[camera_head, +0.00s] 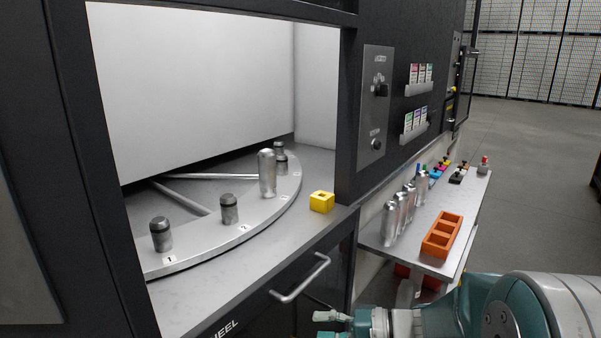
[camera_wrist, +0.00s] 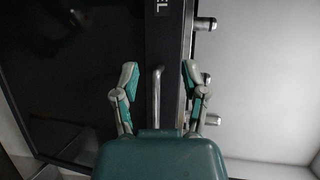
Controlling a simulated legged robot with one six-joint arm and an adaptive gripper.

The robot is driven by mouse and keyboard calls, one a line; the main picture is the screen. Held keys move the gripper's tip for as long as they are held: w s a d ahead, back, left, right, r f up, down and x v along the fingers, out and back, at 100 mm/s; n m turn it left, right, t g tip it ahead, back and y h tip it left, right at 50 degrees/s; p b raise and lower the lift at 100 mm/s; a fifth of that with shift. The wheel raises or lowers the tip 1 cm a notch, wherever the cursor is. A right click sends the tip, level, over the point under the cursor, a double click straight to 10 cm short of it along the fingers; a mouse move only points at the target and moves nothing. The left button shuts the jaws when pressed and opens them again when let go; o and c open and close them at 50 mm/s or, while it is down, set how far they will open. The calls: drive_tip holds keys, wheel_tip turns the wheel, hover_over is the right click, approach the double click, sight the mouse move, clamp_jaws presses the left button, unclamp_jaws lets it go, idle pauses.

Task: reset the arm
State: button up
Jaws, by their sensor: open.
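My gripper (camera_wrist: 160,78) is open and empty in the wrist view, its two teal-and-grey fingers spread apart. The metal bar handle (camera_wrist: 157,95) shows between the fingers in that view; I see no contact. In the head view my gripper (camera_head: 330,317) is at the bottom edge, partly cut off, with my arm coming in from the lower right. It is below and to the right of the cabinet's bar handle (camera_head: 300,278).
A wheel (camera_head: 262,222) inside the cabinet carries dark pegs and a silver can (camera_head: 267,173) near position 3. A yellow block (camera_head: 321,201) sits at the ledge's edge. A side table (camera_head: 408,258) holds several cans, an orange tray (camera_head: 442,235) and small coloured items. Open floor lies at right.

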drive_tip(key=s+r+n+g+h, duration=0.1)
drive_tip(key=s+n+g+h, duration=0.15)
drive_tip(key=s+h, duration=0.7)
drive_tip(key=s+d+r+t+h, duration=0.4)
drive_tip(key=s+d, duration=0.4)
drive_tip(key=d, duration=0.2)
drive_tip(key=shift+s+d+r+t+h, duration=0.15)
drive_tip(key=shift+s+d+t+h, duration=0.2)
drive_tip(key=shift+h, duration=0.6)
drive_tip(key=shift+w+a, duration=0.1)
drive_tip(key=shift+a, duration=0.05)
